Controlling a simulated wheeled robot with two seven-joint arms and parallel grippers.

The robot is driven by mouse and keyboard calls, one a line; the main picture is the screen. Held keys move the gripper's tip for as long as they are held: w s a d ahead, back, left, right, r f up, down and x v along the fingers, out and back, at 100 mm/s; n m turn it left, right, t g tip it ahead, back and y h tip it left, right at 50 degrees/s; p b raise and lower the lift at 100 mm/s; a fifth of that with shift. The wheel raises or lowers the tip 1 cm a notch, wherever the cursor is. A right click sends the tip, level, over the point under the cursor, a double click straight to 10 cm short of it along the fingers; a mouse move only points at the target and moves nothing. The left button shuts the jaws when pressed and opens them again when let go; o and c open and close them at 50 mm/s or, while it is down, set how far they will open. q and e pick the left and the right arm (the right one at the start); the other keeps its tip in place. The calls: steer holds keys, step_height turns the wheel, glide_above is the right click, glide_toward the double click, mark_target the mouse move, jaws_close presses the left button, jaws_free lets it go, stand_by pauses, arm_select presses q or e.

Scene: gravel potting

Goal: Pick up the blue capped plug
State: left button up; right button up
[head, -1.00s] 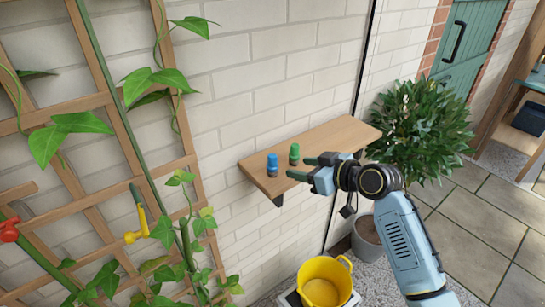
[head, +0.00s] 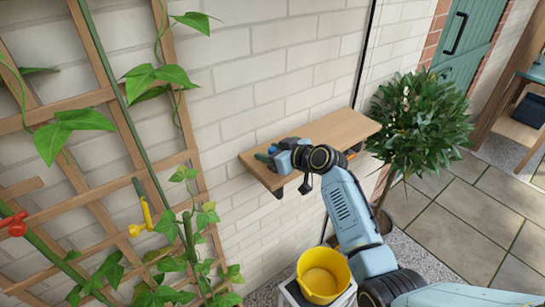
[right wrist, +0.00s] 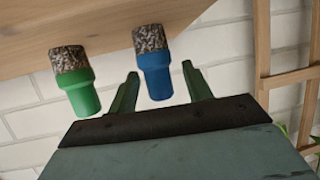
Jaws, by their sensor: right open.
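The blue capped plug (right wrist: 155,75) has a blue cap and a speckled grey body, and stands on the wooden shelf (head: 345,130). My right gripper (right wrist: 160,69) is open, with one green finger on each side of the blue plug; I see a gap at both sides and no grip. In the head view, my right gripper (head: 270,156) is low over the shelf's left end and hides most of the plugs there. A green capped plug (right wrist: 76,82) stands beside the blue one, outside the fingers. My left gripper is not in view.
A brick wall (head: 280,60) backs the shelf, and a wooden trellis (head: 120,120) with vines stands to the left. A yellow bucket (head: 322,276) sits below the shelf. A leafy potted bush (head: 415,125) is to the right. The shelf's right part is clear.

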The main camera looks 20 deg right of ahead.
steer(key=shift+w+a+f, duration=0.3)
steer(key=shift+w+f, duration=0.05)
steer(key=shift+w, duration=0.2)
steer(key=c, duration=1.1)
